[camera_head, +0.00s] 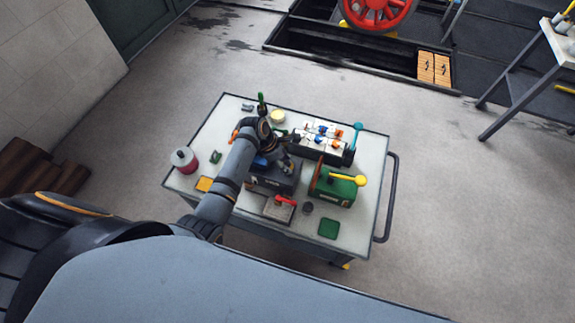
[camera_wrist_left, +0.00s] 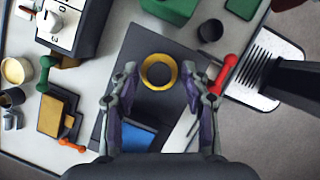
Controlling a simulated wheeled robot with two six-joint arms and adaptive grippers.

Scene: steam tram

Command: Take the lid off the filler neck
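A dark grey box (camera_head: 262,181) stands on the cart under my left arm. In the left wrist view its top (camera_wrist_left: 152,42) carries a yellow ring (camera_wrist_left: 158,58) around a dark round centre, apparently the filler neck. I cannot tell whether the dark centre is the lid or an opening. A blue patch (camera_wrist_left: 137,133) lies nearer the wrist. My left gripper (camera_wrist_left: 160,84) is open above the box, one finger on each side of the ring's lower part, with nothing between the fingers that it visibly grips. In the head view my left gripper (camera_head: 284,160) partly hides the box. My right gripper is out of view.
On the cart (camera_head: 352,228) a green box (camera_head: 333,187) with a yellow lever, a black knob box (camera_head: 322,147), a red-handled tool (camera_head: 286,201) and a dark cup (camera_head: 308,208) stand close by.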

